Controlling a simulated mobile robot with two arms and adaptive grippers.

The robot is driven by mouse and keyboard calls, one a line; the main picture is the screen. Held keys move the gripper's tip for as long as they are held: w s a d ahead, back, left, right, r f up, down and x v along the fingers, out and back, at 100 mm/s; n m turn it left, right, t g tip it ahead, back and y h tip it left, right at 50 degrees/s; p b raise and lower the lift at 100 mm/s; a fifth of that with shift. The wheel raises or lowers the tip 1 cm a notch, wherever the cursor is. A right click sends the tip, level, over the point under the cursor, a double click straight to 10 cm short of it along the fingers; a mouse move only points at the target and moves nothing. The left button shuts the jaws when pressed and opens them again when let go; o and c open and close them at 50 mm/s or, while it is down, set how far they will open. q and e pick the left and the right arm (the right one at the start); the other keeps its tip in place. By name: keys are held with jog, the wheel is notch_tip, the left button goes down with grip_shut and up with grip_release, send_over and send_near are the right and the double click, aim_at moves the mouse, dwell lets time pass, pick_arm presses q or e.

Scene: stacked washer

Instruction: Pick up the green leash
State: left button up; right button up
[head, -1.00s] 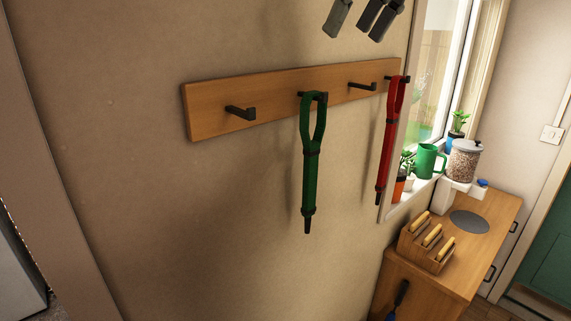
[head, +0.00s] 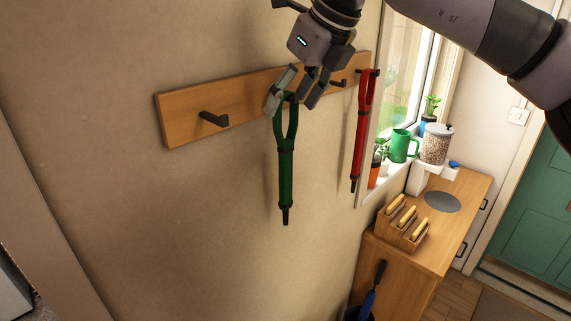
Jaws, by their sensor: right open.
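The green leash (head: 286,165) hangs by its loop from a black hook on the wooden wall rack (head: 180,118). Its lower end hangs free against the wall. My right gripper (head: 292,98) is open and pointed down at the top of the leash loop, in front of the rack. Its fingers hide the hook and part of the loop; I cannot tell whether they touch the leash. My left gripper is not in view.
A red leash (head: 361,130) hangs from a hook to the right. An empty hook (head: 213,119) is at the left. A wooden cabinet (head: 455,215) with a slotted wooden holder (head: 403,230) stands at right. A green pitcher (head: 403,146) is by the window. The wall below the rack is clear.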

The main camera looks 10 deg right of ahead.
aim_at(286, 146)
jog(key=p+x, duration=0.1)
jog(key=x, duration=0.2)
jog(key=shift+w+d+f+p, duration=0.1)
jog(key=shift+p, duration=0.25)
jog(key=shift+w+f, duration=0.15)
jog(key=shift+f, duration=0.1)
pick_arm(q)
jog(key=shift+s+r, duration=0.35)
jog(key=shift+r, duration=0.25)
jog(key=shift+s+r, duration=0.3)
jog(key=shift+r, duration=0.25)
pick_arm(e)
jog(key=shift+c, duration=0.4)
jog(key=shift+c, duration=0.6)
jog(key=c, duration=0.4)
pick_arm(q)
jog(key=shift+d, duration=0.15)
pick_arm(e)
grip_shut()
